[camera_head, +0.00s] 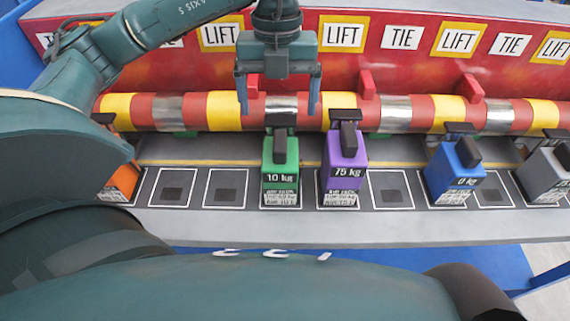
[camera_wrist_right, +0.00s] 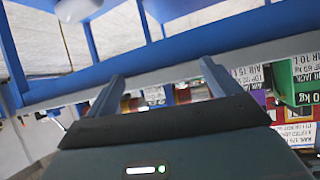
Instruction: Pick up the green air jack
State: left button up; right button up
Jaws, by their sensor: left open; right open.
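The green air jack (camera_head: 280,172), marked "10 kg" with a black top, stands upright on a square pad of the grey shelf. My left gripper (camera_head: 278,110) is open, pointing down, with its two fingers spread just above and behind the jack's black top in the picture. It holds nothing, and I cannot tell its exact height above the jack. My right gripper (camera_wrist_right: 163,80) shows in its wrist view, open and empty, near a blue frame bar. A green block with a "0 kg" label (camera_wrist_right: 305,95) is at that view's right edge, partly cut off.
A purple 75 kg jack (camera_head: 344,165) stands close to the right of the green one. A blue jack (camera_head: 455,172), a grey jack (camera_head: 546,178) and an orange jack (camera_head: 118,184) stand farther off. A striped roller (camera_head: 225,111) runs behind them. Pads to the left are empty.

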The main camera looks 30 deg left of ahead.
aim_at(278, 141)
pick_arm(q)
jog(key=f, duration=0.6)
jog(key=shift+s+d, duration=0.15)
jog(key=shift+s, duration=0.25)
jog(key=shift+d+f+p, duration=0.15)
jog(key=shift+f+p, duration=0.1)
jog(key=shift+f, duration=1.4)
jog(key=shift+d+f+p, duration=0.1)
jog(key=shift+f+p, duration=0.15)
jog(key=shift+f, duration=1.4)
grip_shut()
jog(key=shift+r, duration=0.15)
